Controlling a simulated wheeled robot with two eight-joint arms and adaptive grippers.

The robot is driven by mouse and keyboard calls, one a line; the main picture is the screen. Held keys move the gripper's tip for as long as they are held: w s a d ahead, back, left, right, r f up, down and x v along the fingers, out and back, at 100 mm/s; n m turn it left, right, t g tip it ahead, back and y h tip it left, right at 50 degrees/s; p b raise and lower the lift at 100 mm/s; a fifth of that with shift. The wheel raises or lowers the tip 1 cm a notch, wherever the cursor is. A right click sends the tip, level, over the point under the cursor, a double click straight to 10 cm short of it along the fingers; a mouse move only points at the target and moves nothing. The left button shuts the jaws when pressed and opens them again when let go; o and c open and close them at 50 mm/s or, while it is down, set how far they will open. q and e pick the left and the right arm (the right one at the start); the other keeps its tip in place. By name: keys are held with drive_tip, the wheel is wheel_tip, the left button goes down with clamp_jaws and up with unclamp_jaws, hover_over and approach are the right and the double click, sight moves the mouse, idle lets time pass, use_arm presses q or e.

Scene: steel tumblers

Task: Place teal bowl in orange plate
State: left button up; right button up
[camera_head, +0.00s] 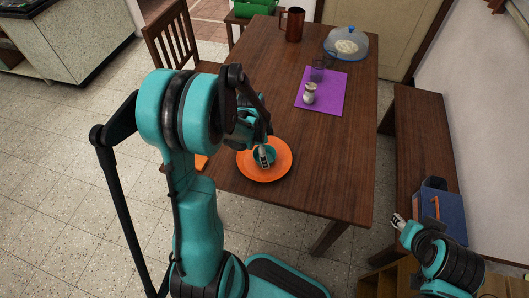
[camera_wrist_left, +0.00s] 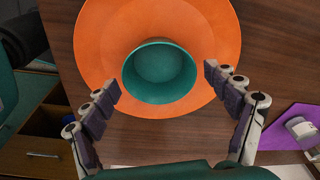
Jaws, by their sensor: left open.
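The orange plate (camera_head: 281,172) lies flat near the left front corner of the wooden table. The teal bowl (camera_wrist_left: 160,68) sits upright inside the plate, a little toward the lower middle of it in the left wrist view, where the plate (camera_wrist_left: 105,35) also shows. My left gripper (camera_wrist_left: 162,88) is open, its fingers apart on either side of the bowl, and empty. In the head view my left gripper (camera_head: 264,158) is over the plate and hides most of the bowl. My right gripper (camera_head: 397,221) is off the table at the lower right; its fingers are too small to judge.
A purple mat (camera_head: 328,98) holds a small jar (camera_head: 309,93) and a dark glass (camera_head: 318,70). A brown pitcher (camera_head: 295,24) and a glass dome (camera_head: 346,43) stand farther back. A bench (camera_head: 420,130) runs along the right. The table's middle is clear.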

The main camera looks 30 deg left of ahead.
use_arm(q)
wheel_tip(320, 180, up, 11)
drive_tip(key=s+a+p, duration=0.1)
drive_tip(key=p, duration=0.3)
drive_tip(key=s+d+r+n+t+y, duration=0.1)
drive_tip(key=s+d+r+n+t, duration=0.5)
drive_tip(key=s+d+r+n, duration=0.4)
drive_tip(key=shift+d+n, duration=0.4)
drive_tip(key=shift+d, duration=0.4)
